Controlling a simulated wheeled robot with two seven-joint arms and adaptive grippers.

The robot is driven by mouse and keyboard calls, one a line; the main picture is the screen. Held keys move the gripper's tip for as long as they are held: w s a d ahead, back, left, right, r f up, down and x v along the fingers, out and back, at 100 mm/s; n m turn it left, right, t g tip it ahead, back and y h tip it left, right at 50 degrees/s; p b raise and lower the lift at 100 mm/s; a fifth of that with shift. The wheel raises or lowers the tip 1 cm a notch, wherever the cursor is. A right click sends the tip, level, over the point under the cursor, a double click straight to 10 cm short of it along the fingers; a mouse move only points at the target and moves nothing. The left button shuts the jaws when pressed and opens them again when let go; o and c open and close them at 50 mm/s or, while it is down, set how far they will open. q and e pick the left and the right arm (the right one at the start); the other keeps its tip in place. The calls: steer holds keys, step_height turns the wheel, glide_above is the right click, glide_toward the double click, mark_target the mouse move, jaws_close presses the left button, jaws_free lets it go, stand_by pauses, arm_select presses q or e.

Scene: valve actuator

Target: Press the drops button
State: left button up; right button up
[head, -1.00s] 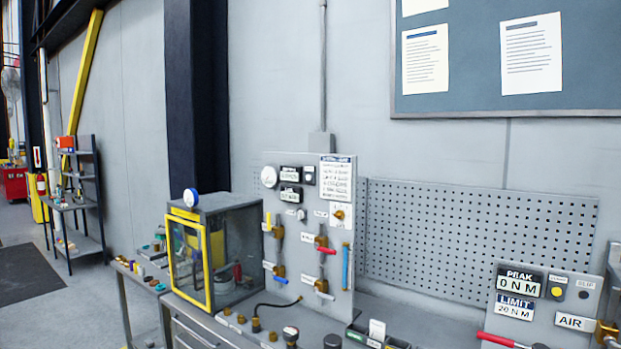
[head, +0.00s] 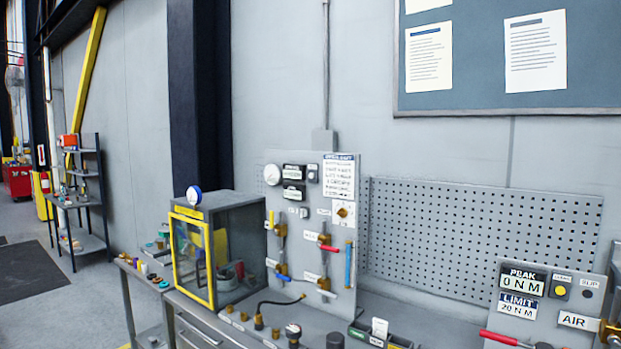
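No button with a readable "drops" label shows. A grey upright test panel (head: 341,226) on the bench carries a round gauge (head: 272,174), two small dark displays (head: 294,181), a small dark module with a light spot (head: 313,173) and a small round fitting (head: 303,212). Their labels are too small to read. At the lower right, another grey panel (head: 549,314) has displays reading PEAK 0 NM and LIMIT 20 NM, a yellow button (head: 560,291) and a dark round spot (head: 587,293). Neither of my grippers is in view.
A yellow-framed glass cabinet (head: 232,209) with a gauge on top stands left of the test panel. Valves with red and blue handles (head: 330,249) stick out from the panel. A pegboard (head: 480,240) lines the wall.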

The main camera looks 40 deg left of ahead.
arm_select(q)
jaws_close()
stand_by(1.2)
